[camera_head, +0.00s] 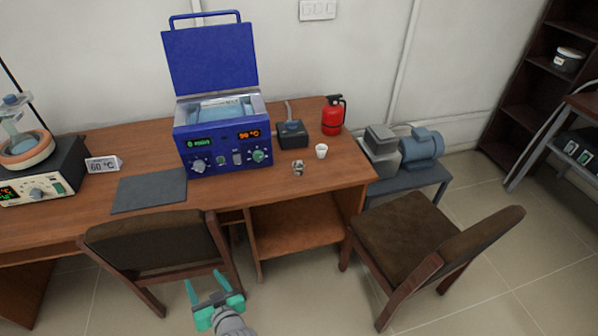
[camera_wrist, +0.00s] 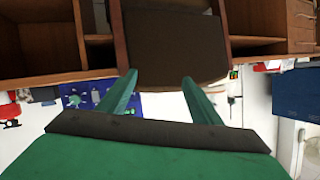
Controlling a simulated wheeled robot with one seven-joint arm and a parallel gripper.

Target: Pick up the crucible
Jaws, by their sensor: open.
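A small white cup-shaped crucible (camera_head: 321,151) stands upright on the right part of the wooden desk in the head view, near the front edge. My gripper (camera_head: 207,287) is low in front of the desk, beside the left chair, well away from the crucible. Its two green fingers are apart with nothing between them. In the wrist view my gripper (camera_wrist: 155,90) also shows open and empty, facing the brown chair. The crucible cannot be made out in the wrist view.
The wooden desk (camera_head: 150,220) carries a blue open-lidded bath (camera_head: 222,145), a small metallic object (camera_head: 298,167), a dark box (camera_head: 292,134) and a red extinguisher (camera_head: 333,116). The left chair (camera_head: 155,245) and right chair (camera_head: 405,235) stand before it. Floor between the chairs is clear.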

